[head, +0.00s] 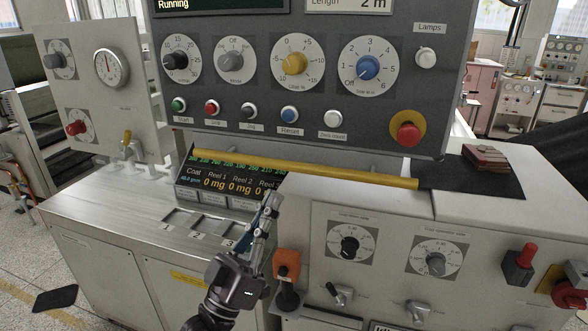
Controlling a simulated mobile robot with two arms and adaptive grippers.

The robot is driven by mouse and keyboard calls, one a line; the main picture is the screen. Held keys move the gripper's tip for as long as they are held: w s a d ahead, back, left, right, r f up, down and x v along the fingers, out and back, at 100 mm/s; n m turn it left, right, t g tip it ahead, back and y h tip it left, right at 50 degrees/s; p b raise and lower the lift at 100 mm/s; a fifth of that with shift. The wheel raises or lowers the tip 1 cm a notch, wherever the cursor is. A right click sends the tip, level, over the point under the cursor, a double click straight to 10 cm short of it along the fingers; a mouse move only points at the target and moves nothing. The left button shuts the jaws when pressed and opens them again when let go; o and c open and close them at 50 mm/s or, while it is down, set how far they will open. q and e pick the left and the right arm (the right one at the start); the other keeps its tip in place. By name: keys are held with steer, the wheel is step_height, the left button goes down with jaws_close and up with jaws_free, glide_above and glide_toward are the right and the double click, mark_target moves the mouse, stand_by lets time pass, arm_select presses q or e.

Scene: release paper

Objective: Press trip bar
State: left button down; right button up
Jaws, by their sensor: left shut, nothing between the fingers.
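The trip bar is most likely the long yellow bar (310,168) that runs across the machine below the control panel (310,65) in the head view. My left gripper (270,200) is shut and empty. It points upward in front of the coat display (222,185), below the left half of the yellow bar. I cannot tell whether its fingertips touch the bar. The gripper hides part of the display's right side. My right gripper is not in view.
A red stop button (408,134) sits at the panel's lower right. An orange switch box (287,265) stands close to the right of my left gripper. A red-brown block (485,156) lies on the right cabinet top. The steel top (110,205) at left is mostly clear.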

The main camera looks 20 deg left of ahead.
mark_target(295, 167)
arm_select(q)
steer(key=shift+w, duration=0.15)
steer(key=w+b, duration=0.3)
steer(key=w, duration=0.5)
steer(key=shift+w+d, duration=0.15)
steer(key=shift+w, duration=0.25)
stand_by(1.2)
steer(key=shift+w+b, duration=0.35)
steer(key=shift+w+r+b, duration=0.1)
steer(key=shift+w+b, duration=0.55)
steer(key=shift+w, duration=0.25)
stand_by(1.1)
steer(key=shift+s, duration=0.1)
stand_by(0.3)
steer(key=shift+s+f+p, duration=0.2)
steer(key=shift+s+p, duration=0.1)
steer(key=shift+s, duration=0.25)
steer(key=shift+s+f+p, duration=0.15)
steer(key=shift+s+p, duration=0.15)
steer(key=shift+s, duration=0.2)
